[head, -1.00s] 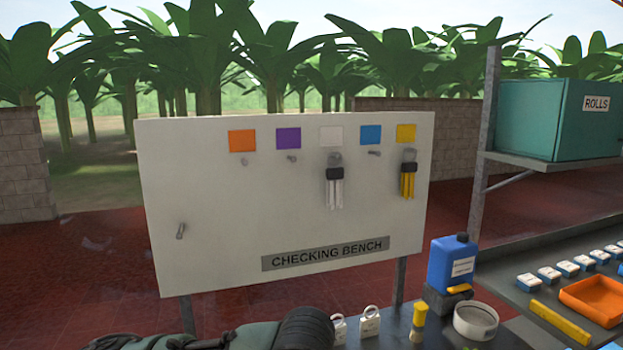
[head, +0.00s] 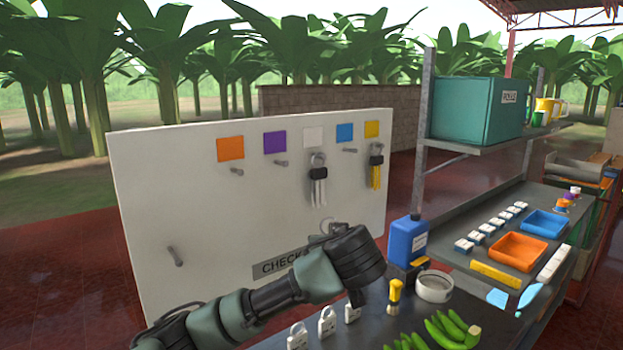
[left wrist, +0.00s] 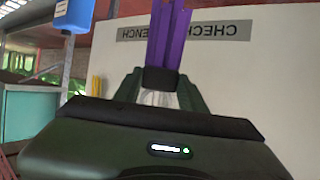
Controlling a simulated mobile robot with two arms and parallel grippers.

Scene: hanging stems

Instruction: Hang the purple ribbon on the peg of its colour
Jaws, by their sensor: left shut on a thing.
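The purple ribbon (left wrist: 168,32) shows in the left wrist view, whose picture is upside down. My left gripper (left wrist: 158,92) is shut on the ribbon's black clip, and a pale ring shows beside it. In the head view my left arm reaches in front of the board's lower right part. The arm hides the ribbon there, but a ring (head: 332,226) shows just above the wrist. The purple square (head: 275,142) marks an empty peg (head: 281,163) on the white board (head: 200,220), up and left of the ring. My right gripper is out of view.
A white ribbon (head: 318,190) and a yellow ribbon (head: 376,175) hang on their pegs. The orange peg (head: 237,171) and blue peg (head: 350,150) are bare.

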